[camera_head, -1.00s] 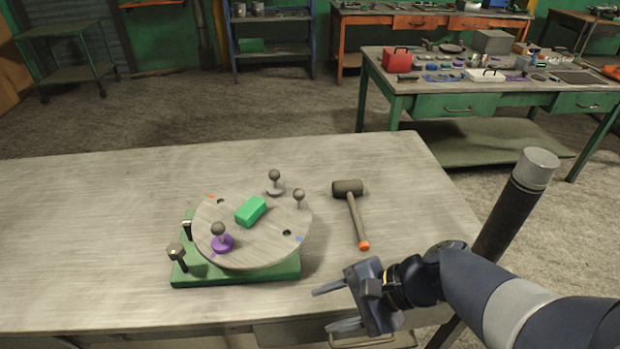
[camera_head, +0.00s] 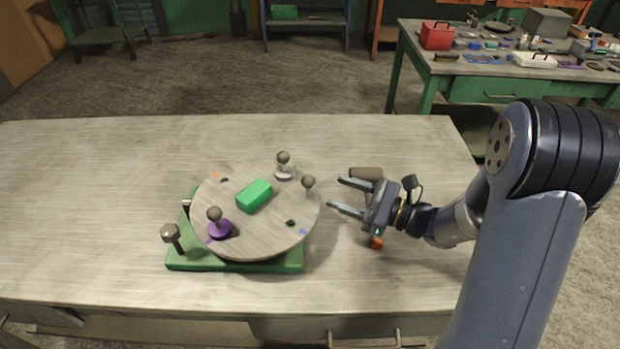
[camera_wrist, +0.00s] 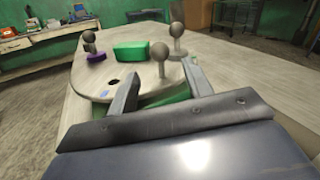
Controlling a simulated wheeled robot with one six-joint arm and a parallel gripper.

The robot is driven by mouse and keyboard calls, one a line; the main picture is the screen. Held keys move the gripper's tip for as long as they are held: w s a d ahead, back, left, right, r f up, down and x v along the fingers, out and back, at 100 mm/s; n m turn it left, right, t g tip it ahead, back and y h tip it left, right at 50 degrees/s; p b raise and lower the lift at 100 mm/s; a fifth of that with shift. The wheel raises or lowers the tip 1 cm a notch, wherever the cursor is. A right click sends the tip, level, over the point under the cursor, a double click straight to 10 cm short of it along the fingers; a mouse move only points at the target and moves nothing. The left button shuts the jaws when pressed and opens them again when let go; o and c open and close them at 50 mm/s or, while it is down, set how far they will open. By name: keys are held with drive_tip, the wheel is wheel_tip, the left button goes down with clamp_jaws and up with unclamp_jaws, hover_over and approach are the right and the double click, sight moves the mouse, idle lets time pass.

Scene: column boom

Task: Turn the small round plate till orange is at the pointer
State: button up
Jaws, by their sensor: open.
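The small round plate (camera_head: 265,232) lies on a green base (camera_head: 235,266). Its orange mark (camera_head: 215,174) is at the far left rim, and a blue mark (camera_head: 303,231) is at the near right. A bare knob (camera_head: 308,185) stands at the right rim, a purple-footed knob (camera_head: 214,215) at the near left, and a pale-footed knob (camera_head: 284,160) at the far side. A green block (camera_head: 254,196) sits on top. I cannot clearly make out the pointer. My gripper (camera_head: 336,193) is open right of the plate, facing the bare knob, which shows between the fingers in the wrist view (camera_wrist: 159,62).
A mallet (camera_head: 366,173) lies beneath and behind my gripper, partly hidden by it. A bolt-headed post (camera_head: 172,236) stands at the base's left corner. The table (camera_head: 90,200) is clear on the left. A cluttered green workbench (camera_head: 470,64) stands behind.

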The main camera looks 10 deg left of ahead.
sight(308, 182)
drive_tip(key=p+x, duration=0.1)
drive_tip(key=x, duration=0.7)
drive_tip(key=shift+a+p, duration=0.3)
drive_tip(key=shift+a, duration=0.1)
clamp_jaws()
